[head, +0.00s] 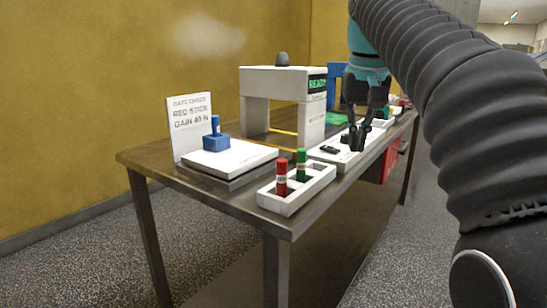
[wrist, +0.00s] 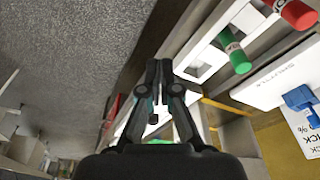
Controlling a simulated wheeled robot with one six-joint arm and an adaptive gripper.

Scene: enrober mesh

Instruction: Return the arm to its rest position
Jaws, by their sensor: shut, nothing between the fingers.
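My gripper (head: 357,146) hangs from my dark ribbed arm, fingers pointing down, in front of the white tray with black items on the table. Its fingers are together with nothing between them; the wrist view shows them too (wrist: 159,66). No object is seen touching them.
A white arch (head: 254,108) reads READY. A red box (head: 389,163) is under the table edge. Floor in front is clear.

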